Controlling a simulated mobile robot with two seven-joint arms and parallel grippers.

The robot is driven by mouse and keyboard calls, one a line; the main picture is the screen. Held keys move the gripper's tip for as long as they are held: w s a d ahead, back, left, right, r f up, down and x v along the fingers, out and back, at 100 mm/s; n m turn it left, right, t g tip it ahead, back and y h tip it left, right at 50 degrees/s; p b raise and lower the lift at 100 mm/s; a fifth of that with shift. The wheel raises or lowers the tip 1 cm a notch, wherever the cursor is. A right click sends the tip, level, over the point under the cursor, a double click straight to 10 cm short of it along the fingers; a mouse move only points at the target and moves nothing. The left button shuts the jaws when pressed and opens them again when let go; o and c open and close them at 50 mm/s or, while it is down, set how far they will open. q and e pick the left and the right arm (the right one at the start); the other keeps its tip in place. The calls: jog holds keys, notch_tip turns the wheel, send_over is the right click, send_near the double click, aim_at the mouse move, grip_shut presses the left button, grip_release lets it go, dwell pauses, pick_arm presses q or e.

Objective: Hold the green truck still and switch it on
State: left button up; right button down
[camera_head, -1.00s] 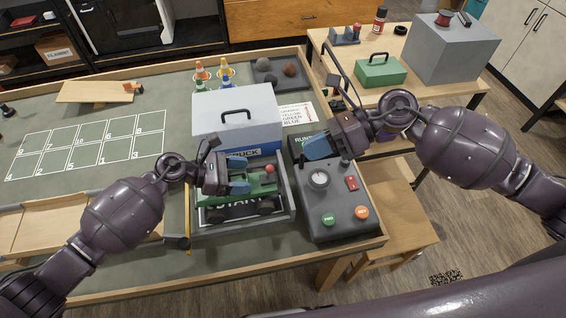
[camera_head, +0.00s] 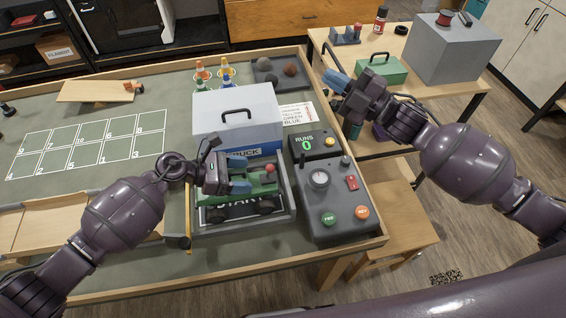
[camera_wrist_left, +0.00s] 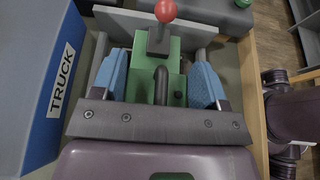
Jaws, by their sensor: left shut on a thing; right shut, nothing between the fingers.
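The green truck (camera_head: 262,190) sits in a grey tray (camera_head: 246,229) marked START at the table's front. A lever with a red ball (camera_head: 270,168) stands up from it. The truck also shows in the left wrist view (camera_wrist_left: 174,75), with the red ball (camera_wrist_left: 165,11) above it. My left gripper (camera_head: 238,180) is shut on the truck's body, one blue finger pad on each side. My right gripper (camera_head: 338,82) is shut and empty, raised over the gap between the table and the back right bench, away from the truck.
A grey box labelled TRUCK (camera_head: 238,117) stands just behind the tray. A control box (camera_head: 334,205) with a dial and buttons is to its right, with a RUNS display (camera_head: 308,143) reading 0. A stool (camera_head: 398,209) stands right of the table.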

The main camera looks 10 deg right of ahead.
aim_at(270, 172)
jog(key=w+d+f+m+h, duration=0.25)
jog(key=f+m+h, duration=0.2)
jog(key=m, duration=0.45)
jog(key=w+d+f+m+h, duration=0.1)
jog(key=d+f+m+h, duration=0.3)
jog(key=m, duration=0.5)
jog(key=s+a+f+m+g+y, duration=0.2)
jog(key=s+m+g, duration=0.1)
jog(key=s+g, duration=0.2)
jog(key=s+a+f+m+g+y, duration=0.2)
jog(key=s+a+f+m+g, duration=0.1)
jog(key=s+g, duration=0.2)
jog(key=shift+g, duration=0.5)
jog(key=shift+a+f, duration=0.1)
jog(key=shift+a, duration=0.1)
jog(key=x, duration=1.3)
jog(key=shift+a, duration=0.4)
